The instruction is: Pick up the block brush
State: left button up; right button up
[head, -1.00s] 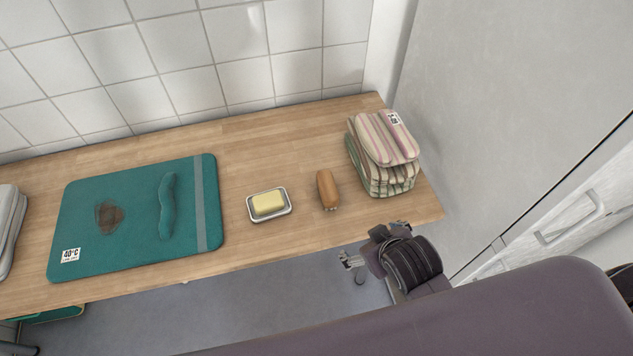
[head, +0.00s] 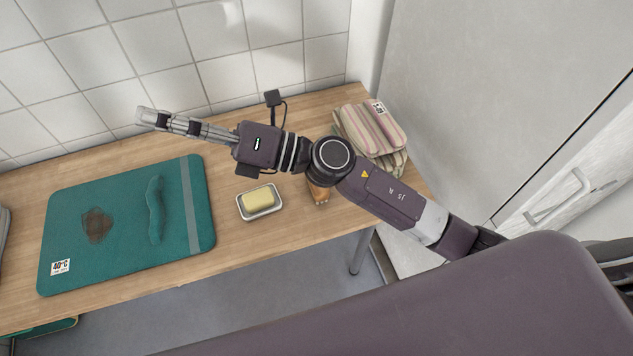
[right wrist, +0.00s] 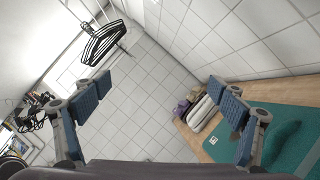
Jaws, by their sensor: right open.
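The block brush (head: 318,195) has a brown wooden body with pale bristles at its near end. It lies on the wooden table, right of the soap dish, and my right arm hides its far part in the head view. My right gripper (head: 143,116) is raised over the back of the table, pointing left and well away from the brush. In the right wrist view the gripper (right wrist: 165,95) is open with nothing between its fingers, and the brush is not visible there. My left gripper is not in view.
A yellow soap bar (head: 260,199) sits in a metal dish (head: 244,215) beside the brush. Folded striped cloths (head: 372,130) lie at the right end. A green mat (head: 120,265) lies on the left. A tiled wall (head: 140,60) borders the back. Hangers (right wrist: 105,42) show in the wrist view.

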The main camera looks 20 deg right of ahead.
jog(key=s+a+f+n+g+h, duration=0.2)
jog(key=s+a+f+n+g, duration=0.15)
jog(key=f+n+g, duration=0.4)
jog(key=n+h, duration=0.8)
jog(key=h, duration=1)
send_near(320, 195)
jog(key=shift+g, duration=0.25)
jog(key=w+f, duration=0.1)
jog(key=w+d+f, duration=0.1)
jog(key=w, duration=0.1)
jog(key=w+f, duration=0.1)
jog(key=f, duration=0.1)
jog(key=shift+w+d, duration=0.25)
jog(key=shift+d, duration=0.15)
jog(key=f, duration=0.2)
jog(key=f+p, duration=0.1)
jog(key=f, duration=0.2)
jog(key=f+p, duration=0.1)
jog(key=f, duration=0.1)
jog(key=shift+w+a+f, duration=0.1)
jog(key=shift+w+f, duration=0.15)
jog(key=shift+w, duration=0.05)
jog(key=shift+c, duration=0.2)
jog(key=c, duration=1.3)
